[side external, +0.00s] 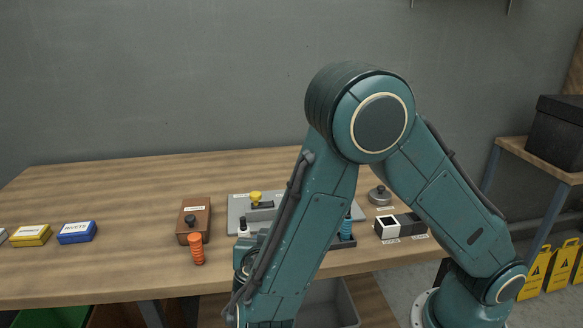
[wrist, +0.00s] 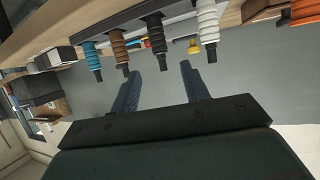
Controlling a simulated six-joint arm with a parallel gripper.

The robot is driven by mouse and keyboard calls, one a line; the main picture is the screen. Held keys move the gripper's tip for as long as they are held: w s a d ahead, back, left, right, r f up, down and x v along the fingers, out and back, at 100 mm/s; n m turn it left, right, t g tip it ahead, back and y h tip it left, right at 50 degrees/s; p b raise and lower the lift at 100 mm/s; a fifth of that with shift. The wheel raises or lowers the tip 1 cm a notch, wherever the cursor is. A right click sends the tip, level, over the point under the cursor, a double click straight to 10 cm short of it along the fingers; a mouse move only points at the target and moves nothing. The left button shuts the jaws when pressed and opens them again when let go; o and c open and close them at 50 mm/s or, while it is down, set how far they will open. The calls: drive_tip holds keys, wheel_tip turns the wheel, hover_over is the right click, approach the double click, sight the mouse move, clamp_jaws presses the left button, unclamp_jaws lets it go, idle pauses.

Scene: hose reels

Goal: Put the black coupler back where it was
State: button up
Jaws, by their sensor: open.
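My gripper (wrist: 160,80) is open in the wrist view, with nothing between its two dark blue fingers. In the side view its fingers do not show; my forearm runs down to the bottom edge. The wrist view looks tilted and shows coiled hoses in a row beyond the fingertips. A black one (wrist: 155,32) with a dark end stands between a brown hose (wrist: 118,45) and a white hose (wrist: 207,20); I cannot tell whether this is the black coupler. A black knob (side external: 191,221) sits on a labelled brown box (side external: 184,234) in the side view.
An orange coil (side external: 196,248) stands near the table's front edge. A teal coil (side external: 347,229) is partly behind my arm. A grey plate (side external: 234,207) carries a yellow-knobbed piece (side external: 256,199). Yellow (side external: 31,235) and blue (side external: 77,232) boxes sit left. The table's back left is clear.

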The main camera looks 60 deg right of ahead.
idle(0.7)
drive_tip(key=s+d+r+n+g+y, duration=0.3)
drive_tip(key=s+d+r+g+y, duration=0.1)
drive_tip(key=s+d+r+y, duration=0.25)
drive_tip(key=s+r+n+t+y, duration=0.2)
drive_tip(key=s+r+n+y, duration=0.3)
drive_tip(key=s+r+n, duration=0.3)
drive_tip(key=shift+s+d+r+n+t, duration=0.4)
drive_tip(key=shift+s+n, duration=0.1)
drive_tip(key=shift+s, duration=1.5)
